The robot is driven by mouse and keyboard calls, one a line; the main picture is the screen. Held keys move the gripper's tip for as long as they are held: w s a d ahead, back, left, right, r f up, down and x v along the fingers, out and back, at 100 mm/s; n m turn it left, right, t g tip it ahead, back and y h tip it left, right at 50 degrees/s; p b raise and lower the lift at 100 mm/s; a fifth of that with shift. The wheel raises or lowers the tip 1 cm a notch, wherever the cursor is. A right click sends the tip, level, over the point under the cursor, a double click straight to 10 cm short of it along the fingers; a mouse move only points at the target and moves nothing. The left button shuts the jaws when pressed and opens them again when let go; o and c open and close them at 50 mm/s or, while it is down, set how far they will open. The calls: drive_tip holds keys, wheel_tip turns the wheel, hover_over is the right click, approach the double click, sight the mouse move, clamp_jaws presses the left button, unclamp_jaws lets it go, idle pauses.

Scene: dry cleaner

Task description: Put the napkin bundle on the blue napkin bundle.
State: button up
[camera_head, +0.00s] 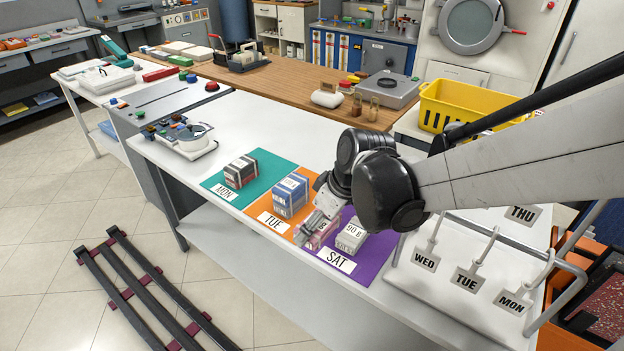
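The blue napkin bundle (290,194) stands on the orange mat (307,184) labelled TUE. A pink bundle (324,238) lies on the purple mat (371,264) labelled SAT, partly hidden by my gripper (312,233). A pale grey bundle (351,239) with a printed white label stands just right of it on the same mat. A dark bundle with red and white bands (241,172) stands on the teal mat (262,165) labelled MON. My gripper points down at the pink bundle, its fingers at or around it. Whether they grip it cannot be told.
A rack with WED, TUE, MON and THU tags (424,260) stands right of the mats. A yellow basket (455,106) sits behind my arm. A tray of small items (186,140) is at the counter's left. The white counter (262,132) behind the mats is clear.

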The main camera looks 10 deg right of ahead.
drive_tip(key=w+a+r+p, duration=0.1)
drive_tip(key=w+a+r, duration=0.2)
drive_tip(key=w+a, duration=0.4)
drive_tip(key=w+a+r+p, duration=0.1)
drive_tip(key=w+a+r, duration=0.3)
drive_tip(key=w, duration=0.6)
hover_over(287, 181)
drive_tip(key=s, duration=0.1)
drive_tip(key=f, duration=0.7)
drive_tip(key=shift+s+d+f+p, duration=0.1)
drive_tip(key=shift+d+f+p, duration=0.2)
drive_tip(key=shift+d+p, duration=0.1)
drive_tip(key=shift+f, duration=2.05)
drive_tip(key=shift+f, duration=0.1)
drive_tip(key=o, duration=1)
drive_tip(key=shift+o, duration=0.2)
